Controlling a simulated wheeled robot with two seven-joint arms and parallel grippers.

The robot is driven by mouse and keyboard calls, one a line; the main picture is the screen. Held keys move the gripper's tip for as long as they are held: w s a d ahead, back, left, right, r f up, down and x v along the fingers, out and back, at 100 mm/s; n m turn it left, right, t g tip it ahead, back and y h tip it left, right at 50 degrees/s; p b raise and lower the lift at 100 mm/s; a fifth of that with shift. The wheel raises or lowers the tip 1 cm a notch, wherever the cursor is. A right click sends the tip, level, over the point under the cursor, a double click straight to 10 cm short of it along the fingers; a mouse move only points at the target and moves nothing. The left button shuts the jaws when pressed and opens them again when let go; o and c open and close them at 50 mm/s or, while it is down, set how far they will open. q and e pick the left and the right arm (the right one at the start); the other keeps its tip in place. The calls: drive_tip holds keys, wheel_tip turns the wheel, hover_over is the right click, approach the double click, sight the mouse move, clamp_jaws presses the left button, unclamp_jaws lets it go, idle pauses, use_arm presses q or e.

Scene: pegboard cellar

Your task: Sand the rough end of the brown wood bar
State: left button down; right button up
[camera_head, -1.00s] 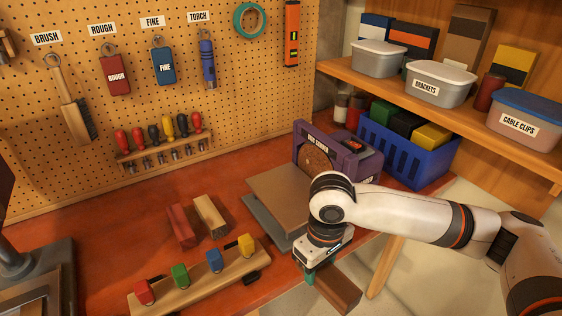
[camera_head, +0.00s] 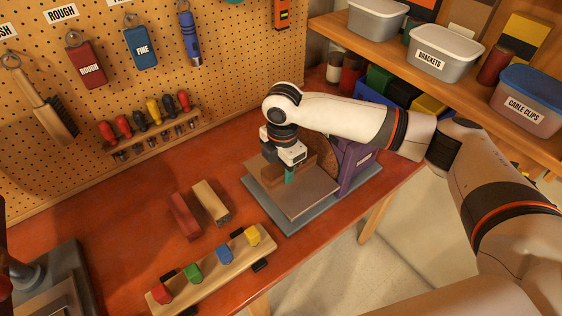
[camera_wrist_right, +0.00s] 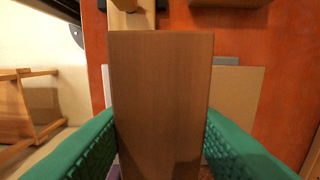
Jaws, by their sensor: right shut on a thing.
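My right gripper (camera_head: 283,174) is shut on the brown wood bar (camera_head: 271,178) and holds it over the flat table (camera_head: 303,203) of the purple disc sander (camera_head: 353,166). In the right wrist view the bar (camera_wrist_right: 160,100) lies between my two green fingers. I cannot tell whether the bar rests on the sander table or touches the disc, because my arm and gripper hide much of the disc. The rough end cannot be made out. My left gripper is not in view.
A red bar (camera_head: 184,215) and a pale wood bar (camera_head: 211,203) lie left of the sander. A wooden rack with coloured blocks (camera_head: 213,266) is at the bench's front edge. A shelf with bins (camera_head: 440,62) stands at right.

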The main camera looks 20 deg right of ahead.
sight(300, 184)
drive_tip(key=shift+d+f+b, duration=0.1)
drive_tip(key=shift+f+b, duration=0.25)
drive_tip(key=shift+f, duration=0.2)
wheel_tip(300, 184, down, 5)
drive_tip(key=b, duration=0.5)
drive_tip(key=shift+w+d+r, duration=0.1)
drive_tip(key=shift+d+r, duration=0.05)
drive_tip(key=shift+d, duration=0.25)
drive_tip(key=shift+w+d+f+p, duration=0.25)
drive_tip(key=shift+d+f+p, duration=0.05)
drive_tip(key=shift+d, duration=0.2)
drive_tip(key=shift+w+d+p, duration=0.3)
drive_tip(key=shift+d, duration=0.45)
drive_tip(key=shift+w+d+p, duration=0.25)
drive_tip(key=shift+d, duration=0.5)
drive_tip(key=shift+s+r+p, duration=0.1)
drive_tip(key=shift+p, duration=0.5)
drive_tip(key=shift+s+d, duration=0.1)
drive_tip(key=shift+s+d+p, duration=0.1)
drive_tip(key=shift+p, duration=0.55)
